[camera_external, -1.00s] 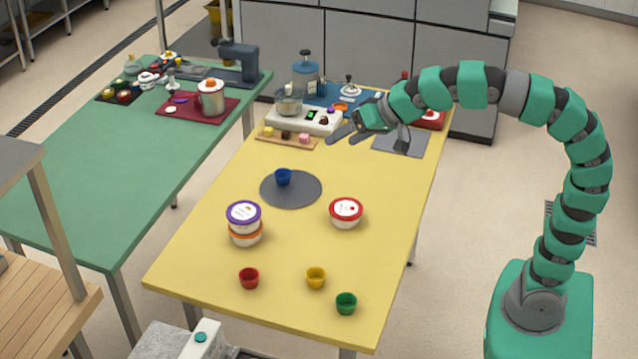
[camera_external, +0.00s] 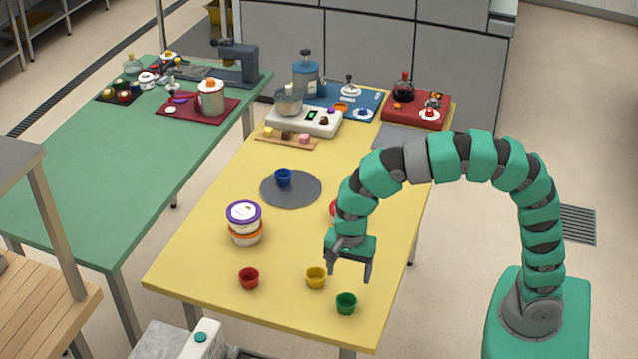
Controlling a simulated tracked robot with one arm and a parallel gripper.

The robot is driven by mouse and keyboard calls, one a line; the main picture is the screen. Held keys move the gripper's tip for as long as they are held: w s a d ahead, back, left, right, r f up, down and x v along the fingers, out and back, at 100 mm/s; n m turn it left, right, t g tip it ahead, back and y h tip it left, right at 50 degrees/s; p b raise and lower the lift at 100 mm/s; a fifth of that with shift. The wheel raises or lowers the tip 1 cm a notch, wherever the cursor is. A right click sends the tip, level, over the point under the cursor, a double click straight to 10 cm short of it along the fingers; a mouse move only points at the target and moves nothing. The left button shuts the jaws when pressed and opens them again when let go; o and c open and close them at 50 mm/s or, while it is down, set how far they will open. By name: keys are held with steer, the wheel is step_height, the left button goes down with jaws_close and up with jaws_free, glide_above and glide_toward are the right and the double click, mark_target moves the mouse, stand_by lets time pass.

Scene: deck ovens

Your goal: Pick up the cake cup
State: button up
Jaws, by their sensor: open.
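Several small cups stand on the yellow table (camera_external: 205,290). A red cup (camera_external: 249,278), a yellow cup (camera_external: 316,278) and a green cup (camera_external: 346,303) are near its front edge. A blue cup (camera_external: 283,177) stands on a round grey mat (camera_external: 305,193) farther back. I cannot tell which one is the cake cup. My gripper (camera_external: 348,275) is open and empty, pointing down with its fingers apart. In the picture it is just above the green cup and to the right of the yellow cup. Its exact height above the table is unclear.
Stacked tubs with purple and orange lids (camera_external: 244,223) stand left of my gripper. A red-lidded tub (camera_external: 333,208) is mostly hidden behind my arm. A scale (camera_external: 304,120) and trays fill the table's back. The front left of the table is clear.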

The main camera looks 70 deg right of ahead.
mark_target(346, 301)
step_height(346, 301, down, 11)
steer(key=shift+w+f+b, duration=0.1)
steer(key=shift+f+b, duration=0.05)
steer(key=shift+b, duration=0.9)
steer(key=c, duration=1)
